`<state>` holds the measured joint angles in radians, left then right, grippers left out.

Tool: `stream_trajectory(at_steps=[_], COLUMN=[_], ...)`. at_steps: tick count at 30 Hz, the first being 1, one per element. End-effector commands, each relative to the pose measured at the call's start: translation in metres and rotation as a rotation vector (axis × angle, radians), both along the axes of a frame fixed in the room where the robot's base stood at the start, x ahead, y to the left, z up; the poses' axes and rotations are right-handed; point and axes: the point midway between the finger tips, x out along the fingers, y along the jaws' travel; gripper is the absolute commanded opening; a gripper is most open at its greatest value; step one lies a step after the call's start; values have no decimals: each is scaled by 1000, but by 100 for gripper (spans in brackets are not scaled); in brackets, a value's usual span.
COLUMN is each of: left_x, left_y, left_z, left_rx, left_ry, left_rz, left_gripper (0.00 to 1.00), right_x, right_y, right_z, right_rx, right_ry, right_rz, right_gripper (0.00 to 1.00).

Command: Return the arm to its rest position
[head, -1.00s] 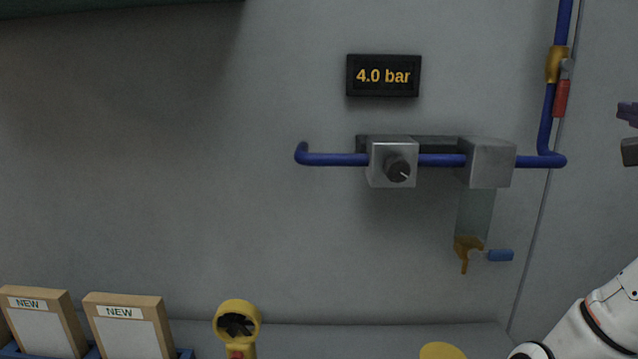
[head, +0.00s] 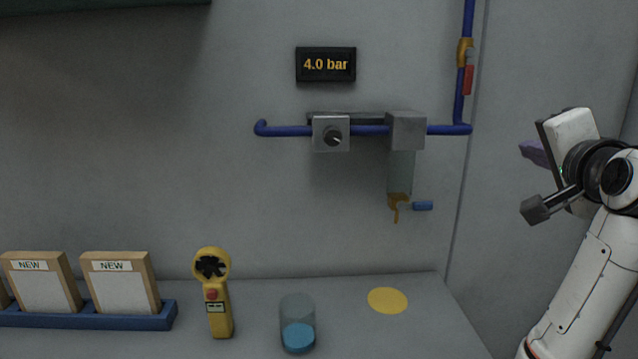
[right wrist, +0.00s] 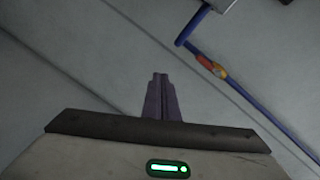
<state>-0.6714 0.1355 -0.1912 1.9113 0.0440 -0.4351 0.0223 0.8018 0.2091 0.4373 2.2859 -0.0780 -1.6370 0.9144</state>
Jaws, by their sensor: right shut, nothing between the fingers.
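My right gripper (head: 531,153) is at the right side of the head view, raised in front of the grey wall. Its purple fingers point left and look shut together with nothing between them. The same shut fingers (right wrist: 161,97) show in the middle of the right wrist view, apart from the wall and the blue pipe. My white right arm (head: 585,285) rises from the lower right. My left gripper is not in view.
The counter holds a yellow meter (head: 217,310), glass jar (head: 298,312), yellow disc (head: 388,300) and blue rack (head: 150,318) of "NEW" boards.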

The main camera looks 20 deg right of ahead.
Motion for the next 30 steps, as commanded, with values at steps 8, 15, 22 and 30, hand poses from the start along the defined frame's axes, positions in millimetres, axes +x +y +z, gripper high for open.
stream_trajectory(at_steps=[8, 15, 22, 30], left_x=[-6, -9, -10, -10], left_y=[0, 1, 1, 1], left_z=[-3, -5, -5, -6], left_rx=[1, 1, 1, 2], left_ry=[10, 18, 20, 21], left_rz=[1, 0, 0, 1], left_gripper=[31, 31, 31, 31], right_x=[18, -23, -114, -225], right_y=[59, 136, 205, 263], right_z=[-131, -293, -412, -482], right_rx=[-259, -524, -682, -753], right_ry=[386, 797, 1074, 1234], right_rz=[176, 501, 867, 1233], right_gripper=[0, 0, 0, 0])
